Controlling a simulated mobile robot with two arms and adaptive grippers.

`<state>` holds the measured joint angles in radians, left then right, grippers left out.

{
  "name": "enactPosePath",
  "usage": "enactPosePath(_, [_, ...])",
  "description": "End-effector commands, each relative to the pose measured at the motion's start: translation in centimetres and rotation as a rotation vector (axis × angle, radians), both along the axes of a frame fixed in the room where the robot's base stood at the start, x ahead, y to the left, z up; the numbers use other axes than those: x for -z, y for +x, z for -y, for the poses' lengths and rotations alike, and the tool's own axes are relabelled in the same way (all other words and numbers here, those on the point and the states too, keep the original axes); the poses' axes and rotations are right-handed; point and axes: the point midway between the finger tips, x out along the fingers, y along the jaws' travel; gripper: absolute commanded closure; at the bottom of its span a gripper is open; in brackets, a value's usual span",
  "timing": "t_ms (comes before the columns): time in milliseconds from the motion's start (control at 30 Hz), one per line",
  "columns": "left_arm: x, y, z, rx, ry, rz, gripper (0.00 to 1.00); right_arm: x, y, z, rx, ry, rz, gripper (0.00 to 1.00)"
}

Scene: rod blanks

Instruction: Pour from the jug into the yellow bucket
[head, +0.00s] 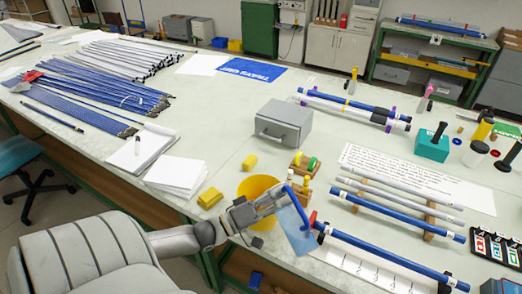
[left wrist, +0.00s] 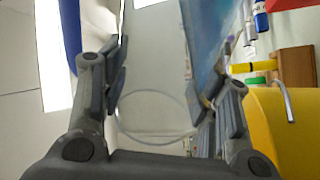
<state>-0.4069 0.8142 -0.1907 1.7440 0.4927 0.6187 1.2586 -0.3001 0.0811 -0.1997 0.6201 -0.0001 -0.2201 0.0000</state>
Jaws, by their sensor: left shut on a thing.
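The jug (head: 297,232) is see-through with a bluish tint and has a blue curved part at its top. My left gripper (head: 280,203) is shut on it and holds it at the table's front edge, with the jug looking tilted. In the left wrist view the clear jug (left wrist: 155,115) fills the space between the fingers, with blue along its right side. The yellow bucket (head: 259,186) stands on the table just behind my left gripper, which hides part of it. The bucket also shows at the right of the left wrist view (left wrist: 300,130). My right gripper is not in view.
Yellow blocks (head: 210,198) lie left of the bucket. A wooden holder (head: 304,164) with coloured rolls stands behind it. Blue and grey rods (head: 395,255) lie to the right. A grey case (head: 284,126) stands farther back. Papers (head: 177,174) lie at the left.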

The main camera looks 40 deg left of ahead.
Motion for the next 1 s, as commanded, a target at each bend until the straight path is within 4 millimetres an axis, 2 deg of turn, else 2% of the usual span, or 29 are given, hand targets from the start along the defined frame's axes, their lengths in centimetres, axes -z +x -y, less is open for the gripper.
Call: enactPosePath(1000, [-0.47, 0.06, -0.12, 0.001, -0.071, -0.018, 0.96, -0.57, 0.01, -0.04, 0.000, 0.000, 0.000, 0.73])
